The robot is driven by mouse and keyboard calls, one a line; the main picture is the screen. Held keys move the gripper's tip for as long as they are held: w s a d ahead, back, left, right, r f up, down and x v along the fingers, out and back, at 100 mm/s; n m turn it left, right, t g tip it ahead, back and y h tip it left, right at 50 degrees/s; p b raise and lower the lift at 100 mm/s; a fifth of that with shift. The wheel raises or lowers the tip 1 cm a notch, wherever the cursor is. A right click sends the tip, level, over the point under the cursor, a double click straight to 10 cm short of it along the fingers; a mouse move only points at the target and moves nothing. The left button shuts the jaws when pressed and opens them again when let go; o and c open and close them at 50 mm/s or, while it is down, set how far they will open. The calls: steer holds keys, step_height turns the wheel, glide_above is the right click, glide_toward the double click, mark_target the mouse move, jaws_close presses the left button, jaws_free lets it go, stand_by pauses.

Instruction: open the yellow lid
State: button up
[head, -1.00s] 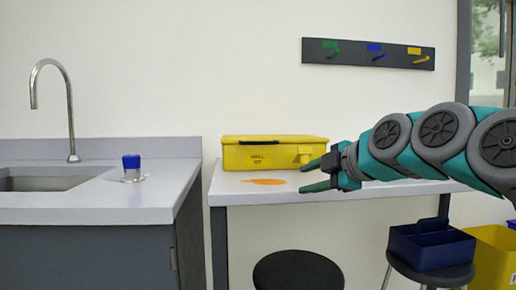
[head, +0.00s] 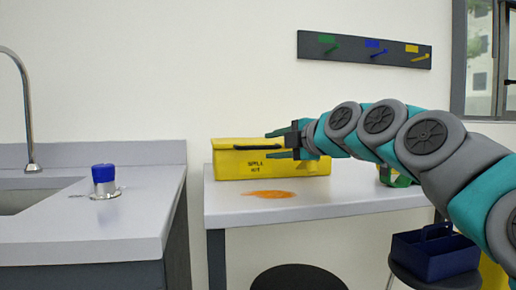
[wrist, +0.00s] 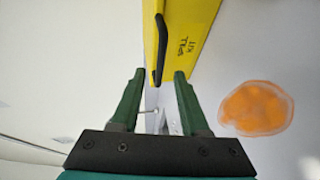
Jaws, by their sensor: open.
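The yellow lid (head: 228,143) sits shut on the yellow spill kit box (head: 228,168) on the grey bench. A black handle (head: 250,147) runs along the lid's front; in the wrist view the handle (wrist: 161,48) lies just beyond my fingertips, roughly between their lines. My gripper (head: 270,145) is open and empty at the right part of the box front and hides some of the lid. In the wrist view my gripper (wrist: 158,75) points at the box; I cannot tell whether a finger touches it.
An orange spill (head: 267,194) lies on the bench before the box. A green object (head: 394,178) stands at right, partly behind my arm. A blue-capped item (head: 104,180) is on the sink counter. A blue caddy (head: 435,255) sits on a stool. A hook rail (head: 365,50) hangs above.

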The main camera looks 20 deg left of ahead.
mark_target(261, 148)
steer(key=x, duration=0.6)
steer(key=shift+c, duration=0.4)
jaws_close()
steer(key=shift+f, duration=0.1)
stand_by(0.9)
